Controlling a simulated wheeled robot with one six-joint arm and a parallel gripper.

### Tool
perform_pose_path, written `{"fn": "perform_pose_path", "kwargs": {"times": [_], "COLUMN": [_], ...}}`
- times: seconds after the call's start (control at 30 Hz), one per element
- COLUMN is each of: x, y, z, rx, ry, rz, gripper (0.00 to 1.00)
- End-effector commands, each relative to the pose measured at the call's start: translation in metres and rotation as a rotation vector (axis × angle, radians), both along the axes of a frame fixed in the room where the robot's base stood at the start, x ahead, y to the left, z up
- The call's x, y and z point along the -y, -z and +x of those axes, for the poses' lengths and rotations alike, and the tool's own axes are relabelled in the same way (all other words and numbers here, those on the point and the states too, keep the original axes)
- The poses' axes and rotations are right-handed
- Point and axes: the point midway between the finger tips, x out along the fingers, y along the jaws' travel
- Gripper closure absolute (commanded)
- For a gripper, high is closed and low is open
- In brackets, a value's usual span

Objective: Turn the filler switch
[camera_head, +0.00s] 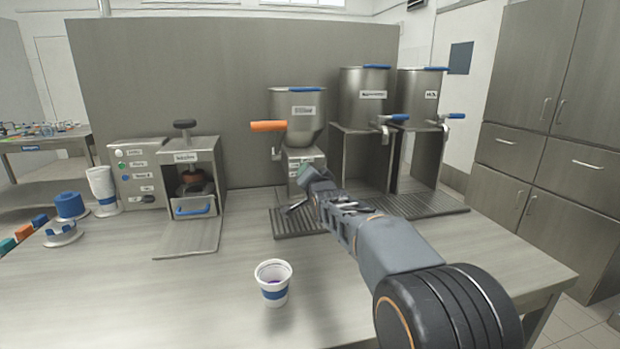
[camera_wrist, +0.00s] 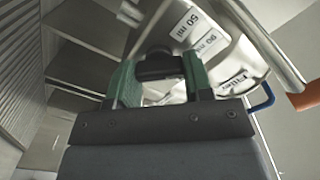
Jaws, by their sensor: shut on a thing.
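The filler (camera_head: 300,112) is a steel hopper with an orange handle (camera_head: 268,126), standing on a narrow base at the back of the table. Its dark switch knob (camera_wrist: 160,66) shows in the wrist view, beside labels reading 50 ml and 90 ml. My gripper (camera_wrist: 160,82) has its green fingers on either side of the knob and is shut on it. In the head view my gripper (camera_head: 312,185) is at the front of the filler's base and hides the switch.
A drip grate (camera_head: 290,226) lies under the filler. Two steel tanks (camera_head: 364,95) stand to the right. A sealing machine (camera_head: 190,165) and a cup stack (camera_head: 102,190) stand left.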

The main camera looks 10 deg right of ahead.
Motion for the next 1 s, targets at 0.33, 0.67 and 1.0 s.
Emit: {"fn": "perform_pose_path", "kwargs": {"times": [0.33, 0.67, 1.0], "x": [0.0, 0.0, 0.0], "y": [0.0, 0.0, -0.001], "z": [0.0, 0.0, -0.031], "rx": [-0.001, 0.0, 0.002], "ry": [-0.001, 0.0, 0.001], "rz": [-0.001, -0.001, -0.001], "gripper": [0.44, 0.28, 0.28]}}
